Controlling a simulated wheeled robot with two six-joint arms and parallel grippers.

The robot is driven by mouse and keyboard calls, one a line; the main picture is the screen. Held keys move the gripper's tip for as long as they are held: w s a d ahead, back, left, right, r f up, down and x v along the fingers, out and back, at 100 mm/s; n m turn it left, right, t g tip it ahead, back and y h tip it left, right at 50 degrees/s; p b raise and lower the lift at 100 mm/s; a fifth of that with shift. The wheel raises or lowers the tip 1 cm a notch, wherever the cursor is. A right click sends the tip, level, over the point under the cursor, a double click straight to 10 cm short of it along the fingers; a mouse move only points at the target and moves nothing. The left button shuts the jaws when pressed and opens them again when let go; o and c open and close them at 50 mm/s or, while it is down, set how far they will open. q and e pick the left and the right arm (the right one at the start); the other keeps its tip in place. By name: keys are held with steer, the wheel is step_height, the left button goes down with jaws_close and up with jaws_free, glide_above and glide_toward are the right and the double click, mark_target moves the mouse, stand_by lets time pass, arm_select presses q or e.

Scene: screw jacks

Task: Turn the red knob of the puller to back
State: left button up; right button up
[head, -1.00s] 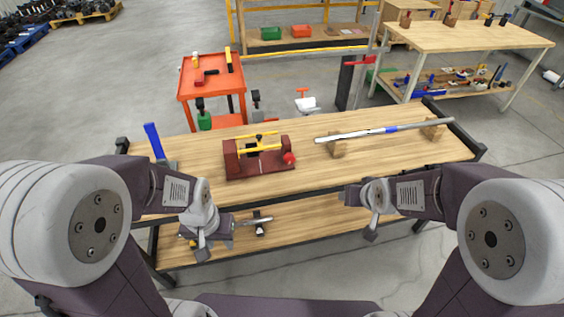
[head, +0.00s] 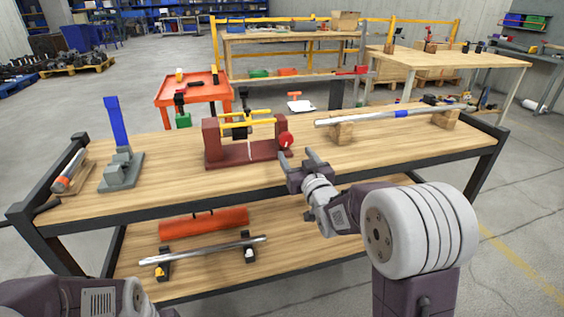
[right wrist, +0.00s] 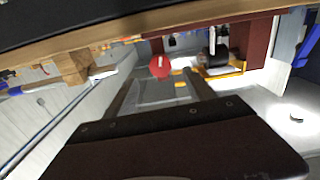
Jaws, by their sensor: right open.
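The puller (head: 212,145) is a dark red frame with yellow bars, standing on the wooden bench top. Its red knob (head: 286,139) sits at the right end of the frame. My right gripper (head: 297,156) is open and empty, just in front of and slightly below the knob in the head view, near the bench's front edge. In the right wrist view the picture is turned over; the red knob (right wrist: 159,67) shows beyond and between the open fingers of the right gripper (right wrist: 157,88), apart from them. My left gripper is out of the picture; only part of my left arm shows.
A metal bar (head: 385,116) lies on wooden blocks right of the puller. A blue-handled grey jack (head: 121,172) stands to the left. The lower shelf holds a red cylinder (head: 204,222) and a bar on stands. Bench top between jack and puller is clear.

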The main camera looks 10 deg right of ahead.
mark_target(287, 141)
steer(key=shift+r, duration=0.15)
steer(key=w+b, duration=0.1)
steer(key=w, duration=0.7)
steer(key=shift+a+b, duration=0.15)
steer(key=shift+b, duration=0.15)
steer(key=shift+w, duration=0.5)
steer(key=c, duration=1.4)
steer(key=shift+o, duration=0.2)
steer(key=shift+n, duration=0.3)
